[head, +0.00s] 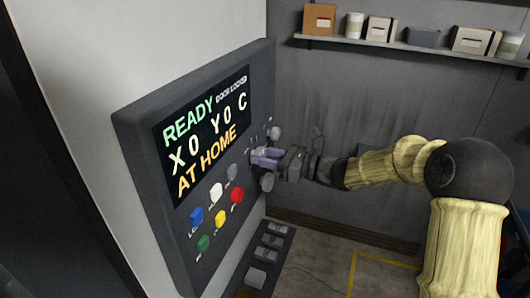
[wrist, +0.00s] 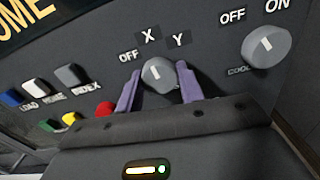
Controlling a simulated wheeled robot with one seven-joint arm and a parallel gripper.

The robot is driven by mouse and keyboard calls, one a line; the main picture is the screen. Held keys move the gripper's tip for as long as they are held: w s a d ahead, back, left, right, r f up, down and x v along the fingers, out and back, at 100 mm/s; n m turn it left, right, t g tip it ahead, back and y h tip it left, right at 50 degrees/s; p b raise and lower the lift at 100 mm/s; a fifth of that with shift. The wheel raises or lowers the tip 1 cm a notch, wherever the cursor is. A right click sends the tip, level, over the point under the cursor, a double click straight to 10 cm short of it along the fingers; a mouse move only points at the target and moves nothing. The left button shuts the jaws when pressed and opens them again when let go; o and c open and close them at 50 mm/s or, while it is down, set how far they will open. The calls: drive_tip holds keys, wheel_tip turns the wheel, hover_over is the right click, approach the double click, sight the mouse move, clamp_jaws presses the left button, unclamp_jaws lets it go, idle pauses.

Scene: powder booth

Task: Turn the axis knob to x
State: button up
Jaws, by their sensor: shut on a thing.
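The axis knob (wrist: 158,75) is a grey round knob on the dark control panel, with OFF, X and Y labels around its upper side. A short pale mark shows on its face, toward its upper left; I cannot tell exactly which label it points at. My gripper (wrist: 158,68) has one purple finger on each side of the knob and is shut on it. The gripper also shows in the head view (head: 265,157) at the panel's right side, where it partly hides the knob.
The panel's screen (head: 205,130) reads READY, DOOR LOCKED, X0 Y0 C and AT HOME. A coolant knob (wrist: 267,47) is to the right of the axis knob. Coloured buttons, including a red one (head: 236,195), sit below the screen. A shelf (head: 420,48) holds boxes and cups.

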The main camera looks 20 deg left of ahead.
drive_tip(key=shift+r+m+p, duration=0.1)
drive_tip(key=shift+m+p, duration=0.2)
drive_tip(key=shift+m, duration=0.3)
drive_tip(key=o, duration=1)
drive_tip(key=shift+d, duration=0.1)
drive_tip(key=shift+d, duration=0.3)
drive_tip(key=d+b, duration=0.2)
drive_tip(key=d, duration=0.3)
drive_tip(key=s+d+b, duration=0.1)
drive_tip(key=d+b, duration=0.1)
drive_tip(key=d, duration=0.4)
drive_tip(key=d+b, duration=0.2)
drive_tip(key=d, duration=0.3)
drive_tip(key=shift+s+d+b, duration=0.15)
drive_tip(key=shift+d+b, duration=0.15)
